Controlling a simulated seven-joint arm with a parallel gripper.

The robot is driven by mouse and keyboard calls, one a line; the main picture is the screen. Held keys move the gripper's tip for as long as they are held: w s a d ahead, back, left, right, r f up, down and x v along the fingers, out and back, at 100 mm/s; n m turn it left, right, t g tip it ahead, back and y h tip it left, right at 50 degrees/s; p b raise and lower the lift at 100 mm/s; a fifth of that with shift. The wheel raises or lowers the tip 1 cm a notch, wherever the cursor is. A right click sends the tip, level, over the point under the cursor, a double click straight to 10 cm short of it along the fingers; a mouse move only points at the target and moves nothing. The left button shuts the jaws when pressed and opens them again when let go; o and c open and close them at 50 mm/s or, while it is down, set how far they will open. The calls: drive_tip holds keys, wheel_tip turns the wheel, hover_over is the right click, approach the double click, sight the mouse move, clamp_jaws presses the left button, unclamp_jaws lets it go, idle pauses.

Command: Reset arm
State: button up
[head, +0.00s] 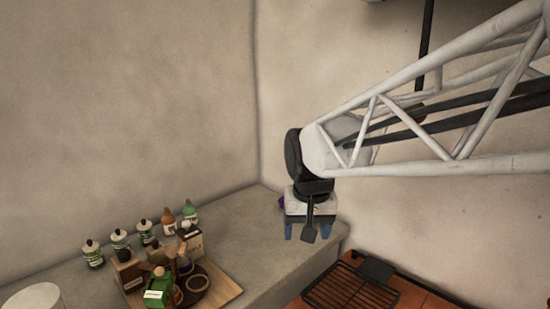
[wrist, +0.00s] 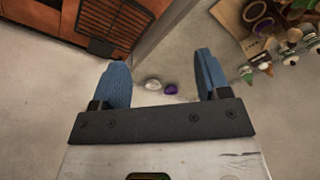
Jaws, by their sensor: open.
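My gripper (head: 307,235) hangs at the end of my white truss arm, over the corner end of the grey counter in the head view. Its blue fingers are spread apart with nothing held between them. The wrist view also shows my gripper (wrist: 161,64) open. Beyond the gap between its fingers, a small purple thing (wrist: 171,89) and a small whitish thing (wrist: 153,84) show against the counter. In the head view the purple thing (head: 282,203) is partly hidden behind my gripper. I cannot tell how far the fingertips are above the counter.
A wooden board (head: 227,291) with jars and boxes stands on the counter (head: 250,226) at left, with several bottles (head: 120,240) behind it. A black grill rack (head: 350,290) lies over the reddish stove top at lower right. Walls close off the corner behind.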

drive_tip(key=s+d+f, duration=0.3)
drive_tip(key=s+d, duration=0.3)
drive_tip(key=s, duration=0.3)
drive_tip(key=s+d+f, duration=0.2)
drive_tip(key=s+d, duration=0.4)
drive_tip(key=s, duration=0.3)
drive_tip(key=shift+s+f+m+t+h, duration=0.25)
drive_tip(key=shift+f+m+t+h, duration=0.05)
drive_tip(key=shift+f+m+t, duration=0.1)
